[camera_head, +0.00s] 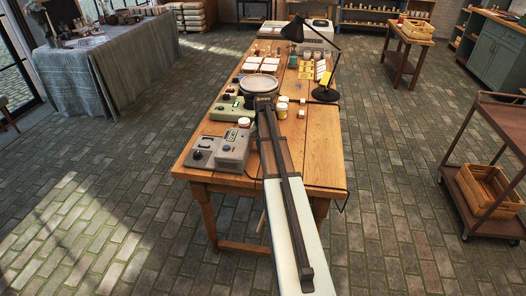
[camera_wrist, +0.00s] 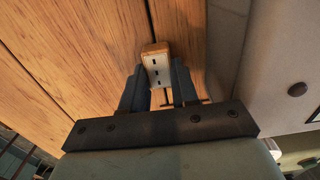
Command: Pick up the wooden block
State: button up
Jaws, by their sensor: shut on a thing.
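In the wrist view, the wooden block (camera_wrist: 157,65) is small, with light wood edges and a pale face bearing several dark marks. My gripper (camera_wrist: 160,84) is shut on it, one dark finger on each side. The block sticks out beyond the fingertips, over the wooden tabletop. I cannot tell whether it touches the table. In the head view, my arm reaches over the table from the front, and I cannot make out the block or the fingers there.
The wooden table (camera_head: 322,150) carries a grey device (camera_head: 234,150) left of my arm, a green device (camera_head: 231,111), a round turntable (camera_head: 259,85), small jars (camera_head: 282,110) and a black lamp (camera_head: 325,94). The table's right front is clear. A grey surface lies close right in the wrist view.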

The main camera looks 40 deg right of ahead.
grip_shut()
